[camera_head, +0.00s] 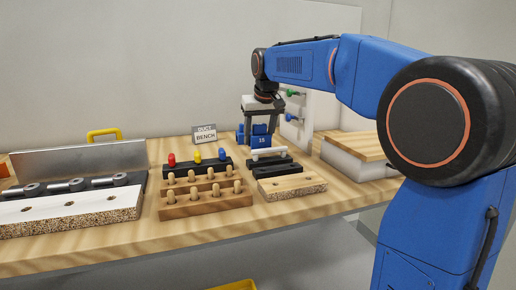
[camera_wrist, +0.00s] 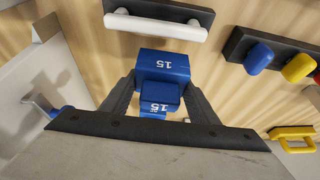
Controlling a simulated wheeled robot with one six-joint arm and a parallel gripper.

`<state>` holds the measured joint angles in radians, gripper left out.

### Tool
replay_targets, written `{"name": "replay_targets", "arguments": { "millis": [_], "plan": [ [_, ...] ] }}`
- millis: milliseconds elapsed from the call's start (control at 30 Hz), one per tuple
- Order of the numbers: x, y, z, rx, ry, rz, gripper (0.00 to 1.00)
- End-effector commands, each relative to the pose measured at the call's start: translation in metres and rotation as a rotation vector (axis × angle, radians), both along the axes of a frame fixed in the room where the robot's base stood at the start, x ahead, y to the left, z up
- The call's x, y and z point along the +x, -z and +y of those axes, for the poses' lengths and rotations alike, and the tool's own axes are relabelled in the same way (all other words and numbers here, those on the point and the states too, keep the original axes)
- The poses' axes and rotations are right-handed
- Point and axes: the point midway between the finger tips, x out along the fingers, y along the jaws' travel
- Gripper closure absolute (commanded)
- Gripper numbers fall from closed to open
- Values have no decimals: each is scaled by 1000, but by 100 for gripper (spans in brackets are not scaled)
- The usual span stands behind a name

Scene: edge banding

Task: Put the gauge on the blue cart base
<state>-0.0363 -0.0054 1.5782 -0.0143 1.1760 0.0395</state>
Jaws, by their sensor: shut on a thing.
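The gauge is a stepped blue block marked 15 (camera_head: 261,140), low over the back of the bench. It also shows in the wrist view (camera_wrist: 163,66), between the two fingers. My gripper (camera_head: 261,130) points down and is shut on the gauge; its fingers also show in the wrist view (camera_wrist: 160,88). I cannot tell whether the gauge's underside touches the bench. I cannot make out a blue cart base in either view.
In front stand a black block with a white handle (camera_head: 268,153), a drilled board (camera_head: 290,186) and a peg rack (camera_head: 205,198). Coloured knobs (camera_head: 197,158) and a sign (camera_head: 204,134) are to the left. A hook panel (camera_head: 296,112) and stacked boards (camera_head: 358,152) are to the right.

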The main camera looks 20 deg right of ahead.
Motion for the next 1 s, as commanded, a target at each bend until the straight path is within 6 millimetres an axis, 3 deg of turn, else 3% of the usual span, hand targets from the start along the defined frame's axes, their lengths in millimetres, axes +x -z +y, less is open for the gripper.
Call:
{"name": "replay_targets", "arguments": {
  "millis": [367,767,800,833,1000],
  "plan": [
    [0,40,0,0,0,1,71],
    [0,45,0,0,0,0,71],
    [0,44,0,0,0,0,36],
    [0,44,0,0,0,0,29],
    [0,44,0,0,0,0,27]
  ]
}}
